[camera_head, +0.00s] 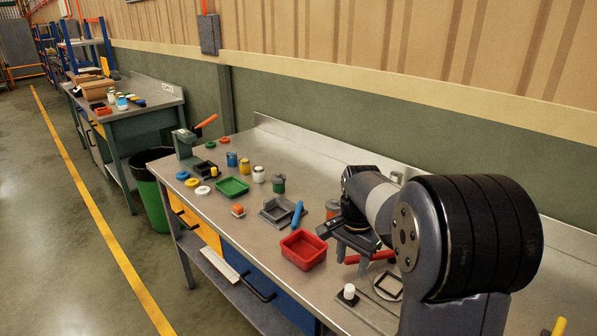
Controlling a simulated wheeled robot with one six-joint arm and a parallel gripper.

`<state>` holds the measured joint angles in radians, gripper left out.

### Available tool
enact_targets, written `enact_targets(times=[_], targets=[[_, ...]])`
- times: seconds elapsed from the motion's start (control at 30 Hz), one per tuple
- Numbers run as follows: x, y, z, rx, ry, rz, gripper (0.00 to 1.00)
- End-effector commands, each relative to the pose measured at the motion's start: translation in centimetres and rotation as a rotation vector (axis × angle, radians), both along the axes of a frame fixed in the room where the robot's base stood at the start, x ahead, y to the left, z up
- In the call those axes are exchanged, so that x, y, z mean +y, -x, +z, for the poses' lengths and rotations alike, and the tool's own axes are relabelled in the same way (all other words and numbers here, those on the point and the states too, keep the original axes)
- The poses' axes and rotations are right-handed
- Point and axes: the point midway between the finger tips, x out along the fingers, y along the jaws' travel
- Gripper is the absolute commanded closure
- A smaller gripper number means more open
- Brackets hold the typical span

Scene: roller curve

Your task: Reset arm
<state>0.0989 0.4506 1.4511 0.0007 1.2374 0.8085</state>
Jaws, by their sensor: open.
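My arm rises at the lower right and reaches over the metal workbench (262,219). My gripper (358,254) is at the end of the arm, above the bench top, just right of a red tray (303,250). Its fingers point down and are apart, and I see nothing held between them. The arm's black joint hides part of the bench's right side. A red-handled tool (370,257) lies by the gripper; I cannot tell whether they touch.
A green tray (232,187), a grey square fixture (277,211), a blue cylinder (297,214) and several small jars stand left of the gripper. A press with an orange handle (205,125) is at the far end. A green bin (154,190) stands beyond. The floor at left is clear.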

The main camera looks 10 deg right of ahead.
Motion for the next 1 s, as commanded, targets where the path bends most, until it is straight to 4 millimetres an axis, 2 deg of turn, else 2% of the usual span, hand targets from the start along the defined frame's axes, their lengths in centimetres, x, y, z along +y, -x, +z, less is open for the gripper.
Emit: enact_targets(times=[0.3, 0.5, 0.6, 1.0], targets=[[-0.1, 0.2, -6.0, 0.008, 0.0, -0.001, 0.56], [-0.1, 0.1, -8.6, 0.005, 0.0, -0.001, 0.56], [-0.2, 0.2, -9.2, 0.003, 0.001, -0.001, 0.56], [-0.5, 0.6, -9.1, 0.002, 0.0, -0.001, 0.56]])
